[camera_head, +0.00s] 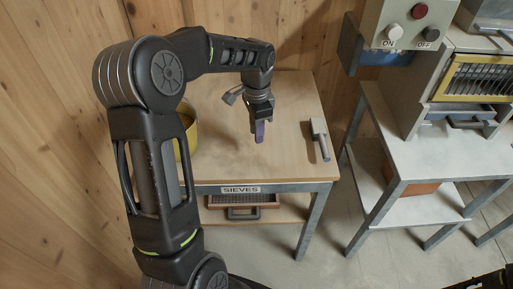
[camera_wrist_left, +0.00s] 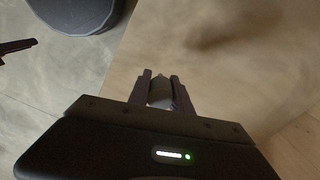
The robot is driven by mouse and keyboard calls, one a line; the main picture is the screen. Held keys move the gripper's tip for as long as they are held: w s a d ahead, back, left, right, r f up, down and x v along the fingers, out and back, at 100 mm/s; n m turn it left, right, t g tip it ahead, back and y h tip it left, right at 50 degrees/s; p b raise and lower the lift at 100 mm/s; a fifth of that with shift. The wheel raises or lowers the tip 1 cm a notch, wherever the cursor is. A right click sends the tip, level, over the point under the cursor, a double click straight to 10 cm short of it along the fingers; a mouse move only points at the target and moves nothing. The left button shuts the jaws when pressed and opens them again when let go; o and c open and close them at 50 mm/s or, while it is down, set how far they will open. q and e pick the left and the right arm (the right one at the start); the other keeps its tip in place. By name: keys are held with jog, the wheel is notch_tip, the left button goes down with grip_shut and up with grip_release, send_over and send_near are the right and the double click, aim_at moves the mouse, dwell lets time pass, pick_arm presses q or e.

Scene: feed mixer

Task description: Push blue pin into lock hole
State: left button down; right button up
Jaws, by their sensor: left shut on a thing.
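My left gripper (camera_head: 259,137) points down above the wooden top of the sieves table. Its fingers look dark purple. In the left wrist view the left gripper (camera_wrist_left: 160,82) is shut on a small greyish pin-like piece (camera_wrist_left: 159,92) with a narrow tip. I cannot make out a blue colour on it. The held piece is apart from the control box and seems to hang over the table. I cannot make out a lock hole in either view. My right gripper does not show clearly; only a dark part reaches in at the bottom right corner of the head view.
The sieves table (camera_head: 218,169) carries a yellow round container (camera_head: 190,134), partly behind my arm, and a grey-handled tool (camera_head: 319,137). A sieve tray (camera_head: 243,201) is below. Right stand a control box (camera_head: 407,22) with buttons and a white table (camera_head: 418,148). Wooden walls close the left side.

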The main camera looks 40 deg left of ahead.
aim_at(257, 154)
pick_arm(q)
notch_tip(257, 154, down, 2)
jog(key=shift+f, duration=0.15)
notch_tip(257, 154, down, 4)
jog(key=shift+f+p, duration=0.2)
jog(key=shift+p, duration=0.35)
jog(key=shift+f, duration=0.15)
jog(key=shift+f, duration=0.15)
jog(key=c, duration=1.2)
grip_release()
jog(key=shift+o, duration=0.2)
